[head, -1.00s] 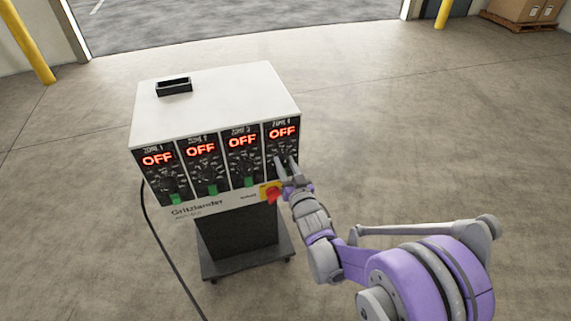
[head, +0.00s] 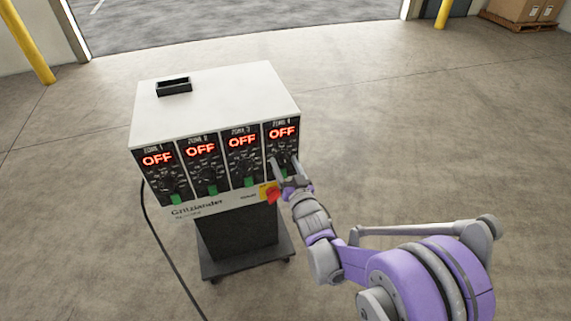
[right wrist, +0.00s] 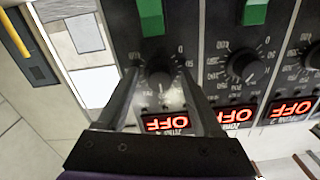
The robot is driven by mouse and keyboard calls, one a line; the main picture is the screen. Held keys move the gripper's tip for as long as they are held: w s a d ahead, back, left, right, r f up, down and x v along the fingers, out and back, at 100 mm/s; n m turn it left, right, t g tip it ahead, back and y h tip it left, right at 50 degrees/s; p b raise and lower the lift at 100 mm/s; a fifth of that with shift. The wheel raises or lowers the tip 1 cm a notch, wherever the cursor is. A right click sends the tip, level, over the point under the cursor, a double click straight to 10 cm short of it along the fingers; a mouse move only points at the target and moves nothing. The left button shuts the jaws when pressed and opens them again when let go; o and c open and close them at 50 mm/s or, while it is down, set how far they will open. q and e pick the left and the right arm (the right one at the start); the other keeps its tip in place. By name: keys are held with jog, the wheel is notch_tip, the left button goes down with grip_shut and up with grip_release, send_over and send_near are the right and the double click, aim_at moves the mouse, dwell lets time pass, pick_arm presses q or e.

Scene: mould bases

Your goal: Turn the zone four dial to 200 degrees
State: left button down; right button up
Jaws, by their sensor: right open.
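The zone four dial (right wrist: 160,76) is a black knob on the rightmost panel of the controller, upside down in the right wrist view. Its display (head: 283,132) reads OFF in red. My right gripper (head: 283,162) is in front of this panel, mostly covering the dial in the head view. In the right wrist view my right gripper (right wrist: 160,85) is open, with one finger on each side of the dial. I cannot tell whether the fingers touch it. A green switch (right wrist: 150,18) is on the same panel. My left gripper is not in view.
The white controller box (head: 215,95) stands on a dark wheeled cart (head: 245,262). Zones one to three also read OFF. A red knob on a yellow plate (head: 270,193) sits just below my right gripper. A cable (head: 160,245) hangs at the left. The floor around is clear.

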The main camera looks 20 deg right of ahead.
jog(key=s, duration=1)
jog(key=shift+s+d+p, duration=0.2)
jog(key=shift+s+p, duration=0.15)
jog(key=shift+p, duration=0.1)
